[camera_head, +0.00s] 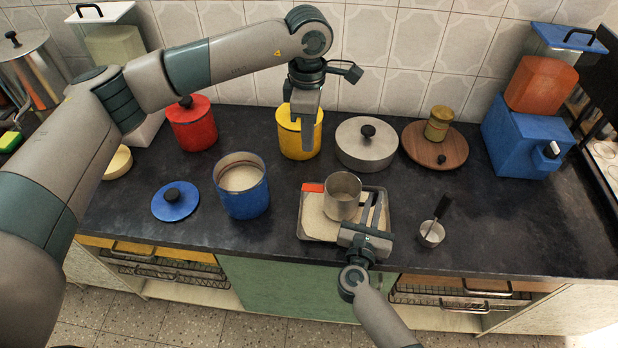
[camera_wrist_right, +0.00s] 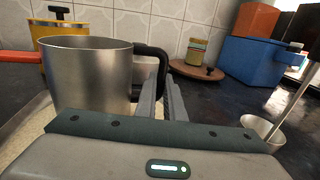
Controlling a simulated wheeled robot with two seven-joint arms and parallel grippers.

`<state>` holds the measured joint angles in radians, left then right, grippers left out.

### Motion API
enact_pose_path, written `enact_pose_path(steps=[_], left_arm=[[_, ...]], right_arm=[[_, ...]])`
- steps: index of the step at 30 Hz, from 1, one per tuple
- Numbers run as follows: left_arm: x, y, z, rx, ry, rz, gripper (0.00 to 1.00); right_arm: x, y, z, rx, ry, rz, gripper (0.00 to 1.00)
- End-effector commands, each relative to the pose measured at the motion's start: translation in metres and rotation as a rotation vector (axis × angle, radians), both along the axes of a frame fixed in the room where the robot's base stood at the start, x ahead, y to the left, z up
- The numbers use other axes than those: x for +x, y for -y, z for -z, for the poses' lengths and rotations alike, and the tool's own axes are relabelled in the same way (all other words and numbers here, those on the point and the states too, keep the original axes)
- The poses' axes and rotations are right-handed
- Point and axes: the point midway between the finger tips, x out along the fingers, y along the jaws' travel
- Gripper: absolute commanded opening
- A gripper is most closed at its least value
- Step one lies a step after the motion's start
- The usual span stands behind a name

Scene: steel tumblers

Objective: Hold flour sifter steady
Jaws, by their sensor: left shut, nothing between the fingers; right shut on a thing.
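The flour sifter (camera_head: 342,197) is a steel cup with a red part at its left. It stands upright over a metal tray (camera_head: 388,214) with pale flour in it. In the right wrist view the sifter (camera_wrist_right: 85,78) shows a black handle on its right side. My right gripper (camera_head: 373,208) is at the sifter's right side, its fingers (camera_wrist_right: 172,98) shut on that handle. Whether the sifter touches the tray is unclear. My left gripper (camera_head: 307,145) points down, shut and empty, in front of the yellow canister (camera_head: 296,140), above and behind the sifter.
An open blue canister (camera_head: 243,197) holding flour stands left of the tray, its blue lid (camera_head: 175,203) beside it. A small steel scoop (camera_head: 432,234) stands to the right. A grey lidded pot (camera_head: 366,150) and a wooden lid (camera_head: 455,150) stand behind.

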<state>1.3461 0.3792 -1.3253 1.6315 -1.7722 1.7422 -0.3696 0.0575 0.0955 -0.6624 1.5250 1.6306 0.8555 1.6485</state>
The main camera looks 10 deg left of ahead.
Motion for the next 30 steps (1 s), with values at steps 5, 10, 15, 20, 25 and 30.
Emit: enact_pose_path(steps=[5, 10, 15, 20, 25, 30], left_arm=[[0.000, 0.000, 0.000, 0.000, 0.000, -0.001, 0.00], [0.000, 0.000, 0.002, -0.001, 0.000, 0.000, 0.00], [0.000, 0.000, 0.011, -0.001, 0.000, 0.000, 0.00], [-0.001, -0.001, 0.031, 0.000, -0.003, 0.000, 0.00], [0.000, -0.001, 0.058, 0.000, -0.003, -0.001, 0.00], [-0.001, -0.001, 0.089, 0.000, -0.003, 0.000, 0.00]], right_arm=[[0.000, 0.000, 0.000, 0.000, 0.000, 0.000, 0.00], [0.000, 0.000, 0.000, 0.000, 0.000, 0.000, 0.00], [0.000, 0.000, 0.000, 0.000, 0.000, 0.000, 0.00], [0.000, 0.000, 0.000, 0.000, 0.000, 0.000, 0.00], [0.000, 0.000, 0.000, 0.000, 0.000, 0.000, 0.00], [0.000, 0.000, 0.000, 0.000, 0.000, 0.000, 0.00]])
